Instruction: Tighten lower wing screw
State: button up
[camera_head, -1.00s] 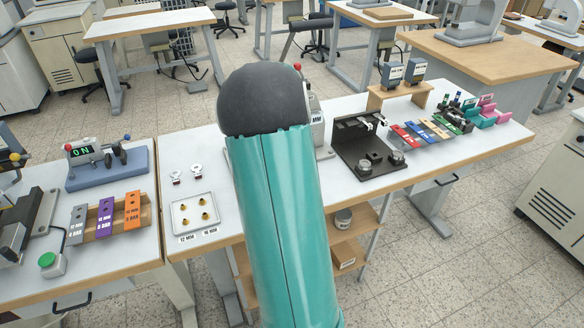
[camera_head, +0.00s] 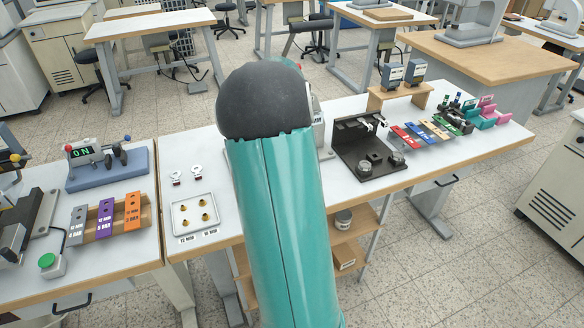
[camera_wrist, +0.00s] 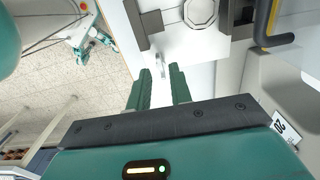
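No wing screw can be made out there.
A black fixture (camera_head: 352,137) stands right of my arm, beside several coloured plates (camera_head: 434,129). A white tray (camera_head: 185,224) with brass pieces is on the left. A black-and-yellow bar (camera_wrist: 270,38) is right of the fingers in the wrist view.

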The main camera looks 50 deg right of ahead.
notch_tip(320, 180, up, 11)
dwell(0.3)
jog(key=shift+r, duration=0.1)
dwell(0.4)
jog(key=a+r+n+t, duration=0.1)
jog(key=a+r+n, duration=0.1)
jog(key=a+n, duration=0.35)
jog(key=w+a+r+n+t, duration=0.1)
jog(key=a+r+n, duration=0.1)
jog(key=a, duration=0.7)
jog(key=a+r+n+t, duration=0.1)
jog(key=a+r+n, duration=0.15)
jog(key=a, duration=0.45)
jog(key=s+a+f+n+t, duration=0.1)
jog(key=s+a+n, duration=0.3)
jog(key=a+n, duration=0.3)
jog(key=s+a+f+n+t, duration=0.1)
jog(key=s+a+n, duration=0.4)
jog(key=a, duration=0.7)
jog(key=shift+s+a+f+n+t, duration=0.3)
jog(key=shift+f+n, duration=0.2)
jog(key=shift+n, duration=0.7)
